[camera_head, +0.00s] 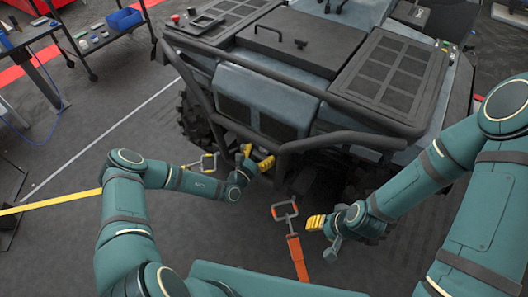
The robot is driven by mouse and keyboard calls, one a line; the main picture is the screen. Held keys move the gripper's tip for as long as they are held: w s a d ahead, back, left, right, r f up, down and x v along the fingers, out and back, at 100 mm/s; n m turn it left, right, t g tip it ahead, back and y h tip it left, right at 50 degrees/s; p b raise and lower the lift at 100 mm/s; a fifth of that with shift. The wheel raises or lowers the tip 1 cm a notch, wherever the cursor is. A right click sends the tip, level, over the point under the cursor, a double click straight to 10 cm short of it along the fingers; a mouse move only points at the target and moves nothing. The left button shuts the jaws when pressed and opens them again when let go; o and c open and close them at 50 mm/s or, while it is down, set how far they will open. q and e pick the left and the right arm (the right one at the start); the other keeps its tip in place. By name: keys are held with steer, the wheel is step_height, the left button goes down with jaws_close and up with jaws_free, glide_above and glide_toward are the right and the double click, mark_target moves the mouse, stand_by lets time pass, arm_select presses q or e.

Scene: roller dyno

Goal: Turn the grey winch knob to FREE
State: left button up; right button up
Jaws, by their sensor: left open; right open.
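I cannot make out the grey winch knob; the low front of the dark vehicle (265,98) behind its tubular bumper (330,140) is in shadow and partly covered by my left gripper. My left gripper (257,157) is open, with yellow fingertips up close to the bumper's lower middle. Whether it touches anything there is unclear. My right gripper (322,236) is open and empty, lower and to the right, in front of the vehicle and beside an orange strap.
The orange strap (297,257) with a metal hook end (285,210) runs in front of the vehicle. A yellow strap (50,202) comes in from the left to a hook near my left forearm. A tool cart (105,35) stands at the upper left. The floor at left is mostly clear.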

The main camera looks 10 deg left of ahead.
arm_select(q)
steer(key=shift+x, duration=0.95)
steer(key=c, duration=1.2)
